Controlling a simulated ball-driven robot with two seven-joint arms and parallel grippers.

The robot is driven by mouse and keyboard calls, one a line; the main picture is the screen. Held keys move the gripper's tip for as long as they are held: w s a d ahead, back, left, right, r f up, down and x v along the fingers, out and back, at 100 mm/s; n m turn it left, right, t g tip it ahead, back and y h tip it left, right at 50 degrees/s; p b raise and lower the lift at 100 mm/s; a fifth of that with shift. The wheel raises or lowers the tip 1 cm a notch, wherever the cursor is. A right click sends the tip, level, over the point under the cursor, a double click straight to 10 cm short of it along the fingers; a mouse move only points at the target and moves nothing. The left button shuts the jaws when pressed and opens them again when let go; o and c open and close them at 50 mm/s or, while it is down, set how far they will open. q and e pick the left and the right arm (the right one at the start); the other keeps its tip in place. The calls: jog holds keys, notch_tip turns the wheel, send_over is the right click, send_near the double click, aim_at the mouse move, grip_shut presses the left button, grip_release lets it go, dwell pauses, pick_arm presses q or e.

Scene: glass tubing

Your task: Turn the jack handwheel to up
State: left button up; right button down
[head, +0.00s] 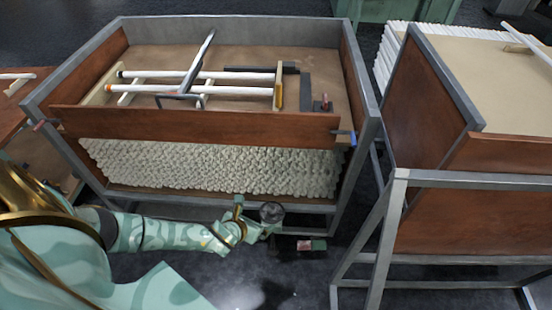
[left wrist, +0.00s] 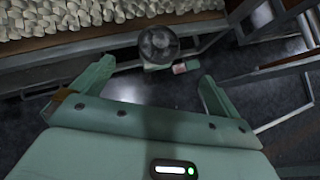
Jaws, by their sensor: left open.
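The jack handwheel (head: 271,212) is a dark grey round wheel below the front of the steel-framed bench, and it also shows at the top middle of the left wrist view (left wrist: 158,44). A pale greenish jack part (left wrist: 155,66) shows just under it. My left gripper (head: 255,224) is open and empty, just left of and in front of the wheel. In the left wrist view its two fingers (left wrist: 157,74) are spread wide, with the wheel beyond their tips and no contact visible. Which position the wheel is set to cannot be told. My right gripper is not in view.
The bench (head: 210,122) has wooden sides and a pale pebbled layer under its front board. White tubes (head: 200,89) lie on top. A small red-labelled block (head: 311,245) sits right of the wheel. A second framed bench (head: 470,180) stands right. Dark floor is open in front.

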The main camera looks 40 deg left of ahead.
pick_arm(q)
jog(key=b, duration=0.5)
send_near(271, 211)
jog(key=f, duration=0.2)
jog(key=b+x, duration=0.1)
jog(key=x, duration=0.2)
jog(key=b+x, duration=0.4)
jog(key=x, duration=0.1)
jog(key=shift+w+r, duration=0.1)
jog(key=shift+w, duration=0.45)
jog(key=shift+w+a+b, duration=0.1)
jog(key=shift+w+b, duration=0.3)
jog(key=shift+w, duration=0.1)
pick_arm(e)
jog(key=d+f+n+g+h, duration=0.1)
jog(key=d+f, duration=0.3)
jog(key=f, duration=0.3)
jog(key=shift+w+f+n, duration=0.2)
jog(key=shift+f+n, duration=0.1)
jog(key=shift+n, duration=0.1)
pick_arm(q)
jog(key=c, duration=0.7)
